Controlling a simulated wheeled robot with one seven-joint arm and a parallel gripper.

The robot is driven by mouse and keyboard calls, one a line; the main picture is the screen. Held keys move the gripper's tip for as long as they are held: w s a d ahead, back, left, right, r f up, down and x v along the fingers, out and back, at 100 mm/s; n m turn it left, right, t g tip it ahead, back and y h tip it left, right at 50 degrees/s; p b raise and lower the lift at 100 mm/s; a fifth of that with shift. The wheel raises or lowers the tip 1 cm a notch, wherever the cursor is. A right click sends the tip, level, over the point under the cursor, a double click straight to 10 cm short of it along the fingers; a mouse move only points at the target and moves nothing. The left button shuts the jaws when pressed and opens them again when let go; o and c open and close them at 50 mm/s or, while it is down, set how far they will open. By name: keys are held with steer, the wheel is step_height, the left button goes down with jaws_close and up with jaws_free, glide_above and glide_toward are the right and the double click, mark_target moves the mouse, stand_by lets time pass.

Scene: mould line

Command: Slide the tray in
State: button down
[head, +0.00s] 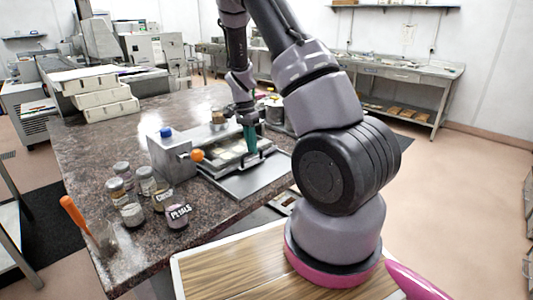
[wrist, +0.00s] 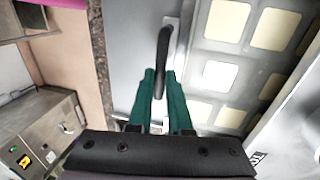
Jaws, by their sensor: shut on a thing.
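The tray (wrist: 208,88) is a pale metal tray with several cream square cavities, on the right of the wrist view. In the head view the tray (head: 228,156) lies at the steel press on the dark stone worktop, partly hidden by my arm. A black bar handle (wrist: 164,48) stands at the tray's side on a flat grey metal plate (wrist: 126,58). My gripper (wrist: 161,80) has teal fingers and is shut on the handle, near its lower end in the wrist view. My gripper also shows in the head view (head: 250,145), pointing down.
A steel control box (head: 171,155) with a blue button and orange knob stands left of the tray. Several small jars, one labelled PETALS (head: 178,216), and an orange-handled tool (head: 76,214) are at the worktop's near left. White trays (head: 105,95) are stacked behind.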

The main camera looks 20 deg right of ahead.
mark_target(246, 151)
steer(key=shift+w+a, duration=0.25)
steer(key=shift+w, duration=0.5)
steer(key=shift+w+a, duration=0.25)
steer(key=shift+w, duration=0.45)
steer(key=c, duration=0.8)
jaws_free()
steer(key=shift+c, duration=0.2)
step_height(246, 151, up, 11)
steer(key=w, duration=0.1)
steer(key=shift+w+a+f, duration=0.15)
steer(key=shift+w+a, duration=0.2)
steer(key=shift+w, duration=0.05)
